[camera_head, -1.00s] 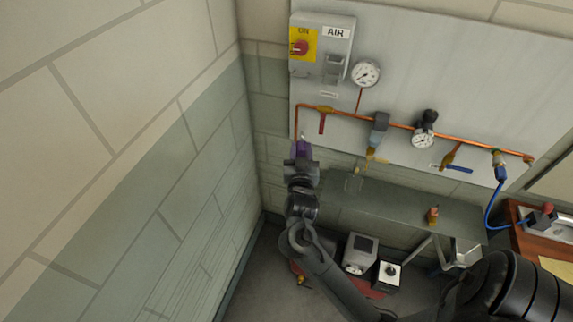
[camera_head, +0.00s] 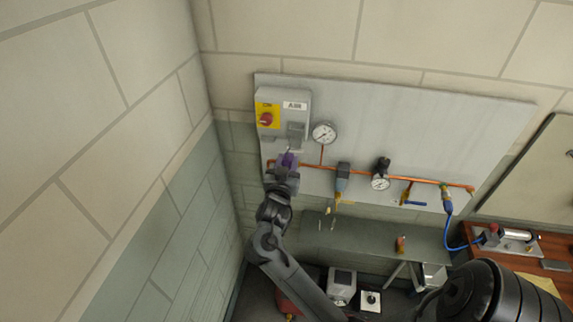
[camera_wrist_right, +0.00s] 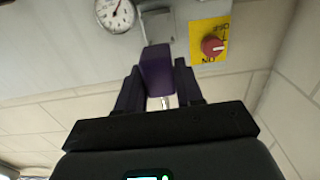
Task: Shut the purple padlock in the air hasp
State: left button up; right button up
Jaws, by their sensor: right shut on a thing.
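The purple padlock (camera_head: 287,161) is held in my right gripper (camera_head: 285,167), just below the AIR switch box on the wall panel. The right wrist view shows the padlock (camera_wrist_right: 157,68) between the two fingers of my right gripper (camera_wrist_right: 158,85). The grey air hasp (camera_head: 296,132) is on the lower right of the AIR box (camera_head: 283,107). It also shows in the wrist view (camera_wrist_right: 157,25), directly beyond the padlock. I cannot tell whether the shackle touches the hasp. My left gripper is not in view.
A red knob on a yellow plate (camera_head: 266,118) is left of the hasp. A pressure gauge (camera_head: 324,134) is to the right, and a copper pipe (camera_head: 355,172) with valves runs below. A grey shelf (camera_head: 370,238) juts out beneath the panel.

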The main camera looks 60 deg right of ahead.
aim_at(290, 156)
jog(key=shift+r, duration=0.1)
jog(key=shift+w+d, duration=0.1)
jog(key=shift+d, duration=0.25)
jog(key=shift+f+b+x, duration=0.15)
jog(key=shift+x, duration=0.5)
jog(key=shift+f+b+x, duration=0.15)
jog(key=shift+x, duration=1.55)
jog(key=shift+p, duration=0.4)
dwell(0.4)
